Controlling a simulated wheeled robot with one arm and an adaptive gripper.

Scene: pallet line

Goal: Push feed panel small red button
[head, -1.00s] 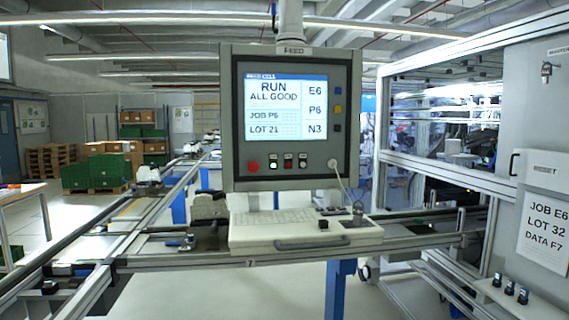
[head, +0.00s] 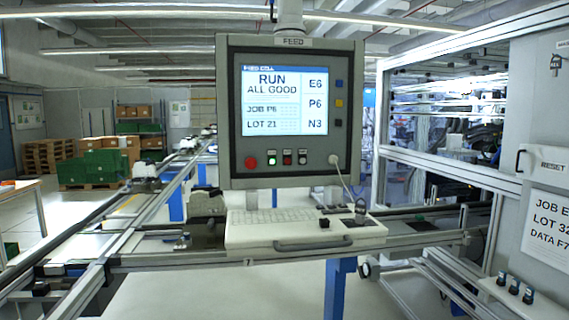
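The feed panel (head: 226,110) is a grey box marked FEED, hanging from a post ahead of me, with a lit screen (head: 284,100) reading RUN ALL GOOD, JOB P6, LOT 21. Along its lower edge sit a larger round red button (head: 250,162) at the left, then a green-lit small button (head: 271,160), a small red button (head: 287,160) in the middle, and a dark small button (head: 302,158). The small buttons have white labels too small to read. My gripper is not in view.
A white keyboard shelf (head: 290,238) with a front handle juts out below the panel. A conveyor rail (head: 120,232) runs along the left. A framed machine enclosure with a job sheet (head: 552,222) stands at the right. Green crates (head: 95,170) are stacked far left.

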